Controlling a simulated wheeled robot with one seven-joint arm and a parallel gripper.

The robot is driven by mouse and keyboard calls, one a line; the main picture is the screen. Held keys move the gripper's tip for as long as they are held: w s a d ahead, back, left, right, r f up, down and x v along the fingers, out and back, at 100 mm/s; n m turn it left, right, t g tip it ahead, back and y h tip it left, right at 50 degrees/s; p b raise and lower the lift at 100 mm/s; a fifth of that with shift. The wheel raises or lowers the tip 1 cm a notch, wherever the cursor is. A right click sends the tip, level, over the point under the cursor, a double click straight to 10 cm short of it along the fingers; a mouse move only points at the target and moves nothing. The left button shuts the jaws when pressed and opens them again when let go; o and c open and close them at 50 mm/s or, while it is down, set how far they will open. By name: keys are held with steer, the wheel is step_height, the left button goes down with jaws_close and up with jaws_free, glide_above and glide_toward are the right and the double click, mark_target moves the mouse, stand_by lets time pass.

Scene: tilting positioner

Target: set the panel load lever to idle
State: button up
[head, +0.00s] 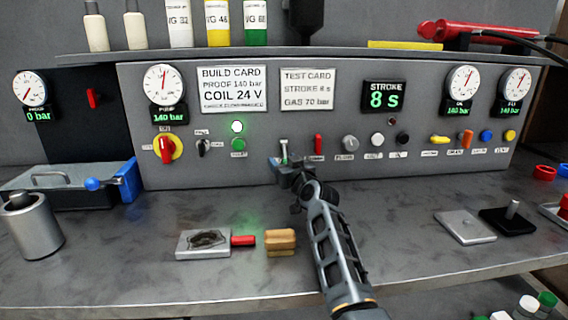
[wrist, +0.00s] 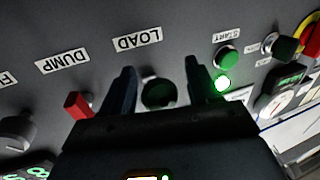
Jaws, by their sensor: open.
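The load lever (head: 284,152) is on the grey panel (head: 330,165), left of the red dump lever (head: 318,145). In the head view its pale upper part shows, and my gripper partly covers its lower end. In the wrist view, which shows the panel upside down, its dark green end (wrist: 158,92) lies between my two fingers, under the LOAD label (wrist: 137,38). My gripper (wrist: 159,72) is open around it, with a gap on both sides. My gripper (head: 282,165) is close to the panel front in the head view. The lever's exact setting is hard to tell.
The green start button (head: 238,144) and a lit green lamp (head: 237,126) are left of the lever. A grey knob (head: 350,142) is right of the dump lever.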

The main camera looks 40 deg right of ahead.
jaws_close()
stand_by(0.6)
